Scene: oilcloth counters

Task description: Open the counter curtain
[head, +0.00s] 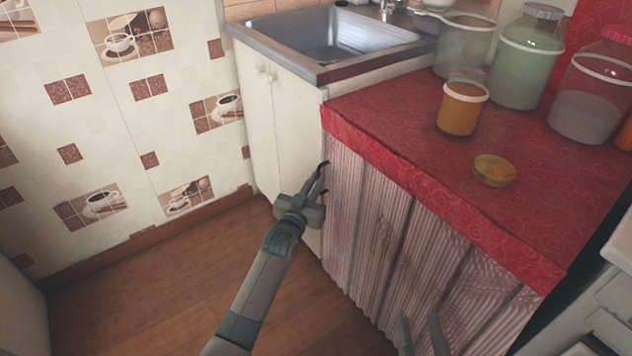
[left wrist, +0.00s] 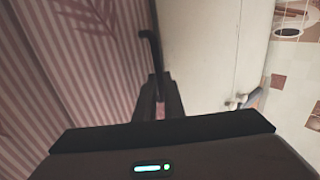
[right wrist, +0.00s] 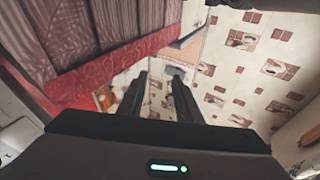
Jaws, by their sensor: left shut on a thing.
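The pink-and-white striped counter curtain (head: 400,245) hangs in folds below the red oilcloth and covers the counter's front. My left gripper (head: 322,180) is at the curtain's left edge, beside the white cabinet. In the left wrist view its fingers (left wrist: 158,95) are shut on a narrow pinkish strip, the edge of the curtain (left wrist: 75,80). My right gripper (head: 418,320) is low at the bottom of the head view, in front of the curtain and apart from it. In the right wrist view its fingers (right wrist: 160,82) are open, with nothing between them.
The red oilcloth counter (head: 400,130) holds an orange jar (head: 461,108), a round yellowish lid (head: 494,170) and several larger jars. A white sink cabinet (head: 282,130) adjoins it on the left. A white appliance (head: 595,320) stands at the right. The wooden floor (head: 150,290) is clear.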

